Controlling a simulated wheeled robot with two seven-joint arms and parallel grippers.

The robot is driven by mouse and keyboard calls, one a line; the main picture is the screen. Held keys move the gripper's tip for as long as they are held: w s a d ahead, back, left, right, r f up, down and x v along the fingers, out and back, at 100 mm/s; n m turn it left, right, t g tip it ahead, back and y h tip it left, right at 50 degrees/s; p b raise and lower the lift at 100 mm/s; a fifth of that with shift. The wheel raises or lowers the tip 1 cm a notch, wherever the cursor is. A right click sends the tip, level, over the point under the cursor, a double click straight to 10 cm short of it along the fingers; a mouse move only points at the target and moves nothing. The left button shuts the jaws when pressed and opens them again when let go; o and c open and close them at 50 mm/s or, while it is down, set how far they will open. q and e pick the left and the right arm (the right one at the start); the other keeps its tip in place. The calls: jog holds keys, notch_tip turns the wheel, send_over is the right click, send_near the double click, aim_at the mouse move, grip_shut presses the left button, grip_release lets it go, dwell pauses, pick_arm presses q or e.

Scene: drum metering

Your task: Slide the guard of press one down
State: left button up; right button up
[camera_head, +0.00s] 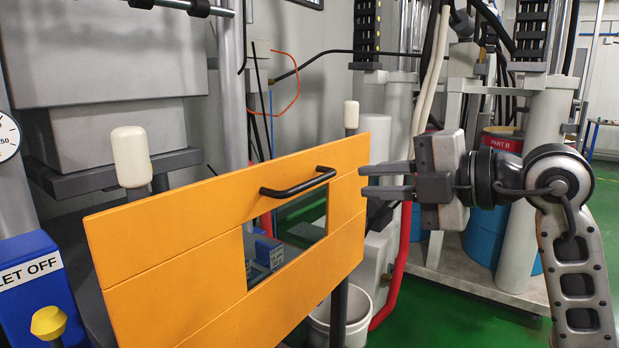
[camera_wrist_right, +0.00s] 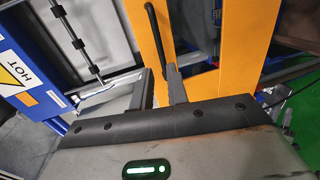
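The guard of the press (camera_head: 180,262) is an orange panel with a window and a black bar handle (camera_head: 298,184) near its top edge. My right gripper (camera_head: 364,181) is at the right end of the panel, its fingers pointing left towards the handle. The fingers are apart with nothing between them. In the right wrist view the orange guard (camera_wrist_right: 205,40) and its black handle (camera_wrist_right: 157,35) lie just ahead of the open fingers (camera_wrist_right: 158,72). The handle looks apart from the fingertips. My left gripper is not in view.
Two posts with cream knobs (camera_head: 132,157) stand behind the guard. A blue "LET OFF" box (camera_head: 32,285) and a yellow knob (camera_head: 48,323) are at the lower left. A white bucket (camera_head: 345,318) and red hose (camera_head: 397,280) sit below the guard's right end.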

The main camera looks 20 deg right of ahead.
aim_at(316, 182)
jog(key=p+x, duration=0.1)
jog(key=x, duration=1)
jog(key=shift+w+a, duration=0.15)
grip_shut()
